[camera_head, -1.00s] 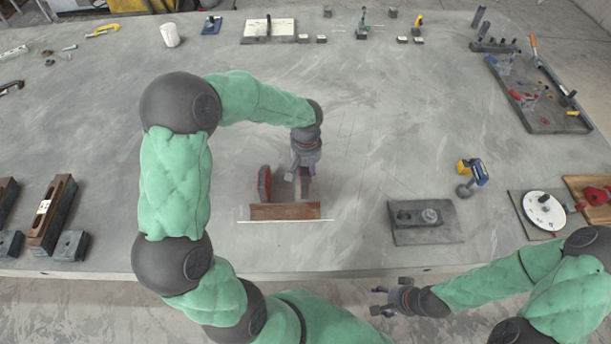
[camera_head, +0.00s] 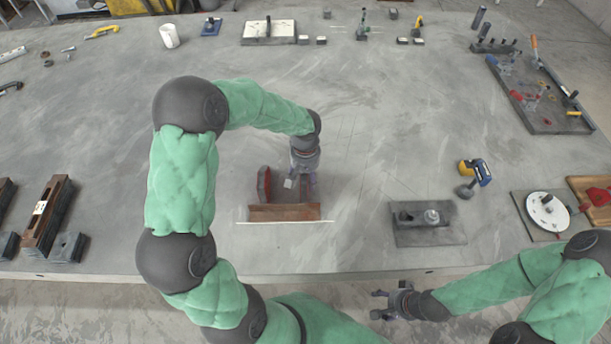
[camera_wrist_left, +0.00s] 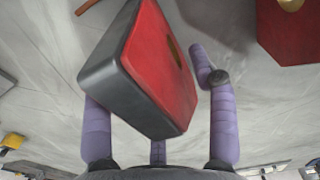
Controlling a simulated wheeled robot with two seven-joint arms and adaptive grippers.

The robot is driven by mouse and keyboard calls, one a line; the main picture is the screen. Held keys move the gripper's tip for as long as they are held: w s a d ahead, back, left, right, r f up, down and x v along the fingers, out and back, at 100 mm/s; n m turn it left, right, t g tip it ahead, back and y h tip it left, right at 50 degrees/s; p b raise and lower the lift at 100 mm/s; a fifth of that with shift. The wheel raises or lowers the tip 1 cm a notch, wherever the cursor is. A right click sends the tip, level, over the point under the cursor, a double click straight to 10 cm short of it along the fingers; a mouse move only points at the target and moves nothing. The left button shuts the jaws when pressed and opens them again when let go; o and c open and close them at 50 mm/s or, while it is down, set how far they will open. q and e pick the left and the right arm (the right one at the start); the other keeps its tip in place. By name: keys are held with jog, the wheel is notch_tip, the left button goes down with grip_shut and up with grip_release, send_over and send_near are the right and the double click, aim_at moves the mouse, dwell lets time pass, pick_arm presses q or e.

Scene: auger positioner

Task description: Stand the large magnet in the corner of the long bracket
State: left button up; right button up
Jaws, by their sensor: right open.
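The long brown bracket (camera_head: 284,212) lies near the front of the table. A red, dark-edged piece (camera_head: 264,184) stands at its left end. My left gripper (camera_head: 303,184) is low behind the bracket, right of that piece. In the left wrist view a red block with dark grey sides (camera_wrist_left: 150,75), seemingly the large magnet, sits tilted among the purple fingers. It hides part of the left finger; a gap shows beside the right finger, so the grip is unclear. My right gripper (camera_head: 385,303) is open and empty in front of the table edge.
A grey fixture plate (camera_head: 430,237) lies right of the bracket, with a yellow-and-blue drill (camera_head: 474,172) behind it. Dark blocks (camera_head: 48,215) stand at the left edge. The middle of the table is mostly clear.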

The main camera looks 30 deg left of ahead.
pick_arm(q)
jog(key=shift+r, duration=0.2)
notch_tip(320, 180, up, 12)
jog(key=p, duration=0.3)
jog(key=shift+p, duration=0.35)
dwell(0.4)
